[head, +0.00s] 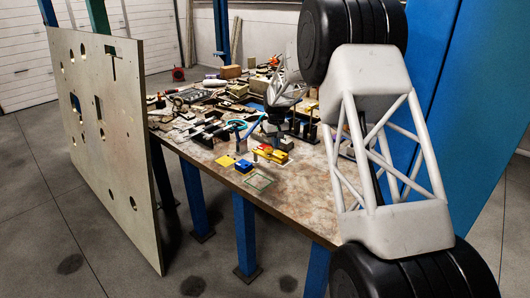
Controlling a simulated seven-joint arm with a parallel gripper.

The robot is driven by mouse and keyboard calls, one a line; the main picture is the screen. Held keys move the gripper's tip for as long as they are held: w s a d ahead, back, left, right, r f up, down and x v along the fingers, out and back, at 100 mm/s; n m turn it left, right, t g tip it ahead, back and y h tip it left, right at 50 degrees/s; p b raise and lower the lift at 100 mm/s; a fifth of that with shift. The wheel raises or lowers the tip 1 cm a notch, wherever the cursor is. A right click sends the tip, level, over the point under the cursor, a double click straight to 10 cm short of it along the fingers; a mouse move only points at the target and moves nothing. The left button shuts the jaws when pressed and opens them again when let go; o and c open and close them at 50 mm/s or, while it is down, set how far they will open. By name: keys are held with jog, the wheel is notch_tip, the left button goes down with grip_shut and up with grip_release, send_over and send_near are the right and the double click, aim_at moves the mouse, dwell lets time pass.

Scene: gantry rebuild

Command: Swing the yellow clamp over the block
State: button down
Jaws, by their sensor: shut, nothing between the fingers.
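The yellow clamp (271,154) is a small yellow bar on the near part of the table. It lies beside a red and light-coloured piece (284,145). A small blue block (243,166) sits just left of the clamp, close to its left end; I cannot tell whether they touch. My gripper (270,142) is shut and empty, pointing down just behind and above the clamp. It is small and dark in this view, and whether it touches the clamp cannot be told.
Tools and parts clutter the table (305,195) behind. A tall panel with holes (105,140) stands at left. The table's front right is clear.

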jog(key=shift+f, duration=0.4)
jog(key=shift+s+a, duration=0.1)
jog(key=shift+s, duration=0.15)
